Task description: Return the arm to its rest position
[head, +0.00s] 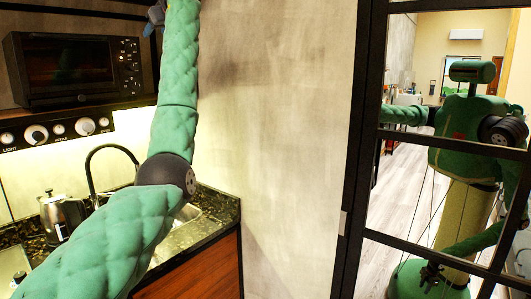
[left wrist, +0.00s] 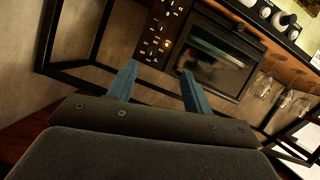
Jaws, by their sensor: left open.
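My left arm (head: 178,100) comes in from the lower left of the head view and reaches up to the top edge. A small blue piece of my left gripper (head: 149,27) shows at the top, beside the toaster oven; the rest is cut off. In the left wrist view my left gripper (left wrist: 160,69) has two blue fingers spread apart. Nothing is held between them. My right gripper is not directly in view.
A black toaster oven (head: 76,68) stands on a shelf; it also shows in the left wrist view (left wrist: 215,62). Below are a kettle (head: 62,214), black tap (head: 92,170) and dark counter (head: 222,208). A bare wall (head: 280,120) and black-framed panes (head: 362,150), showing a green robot figure, stand right.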

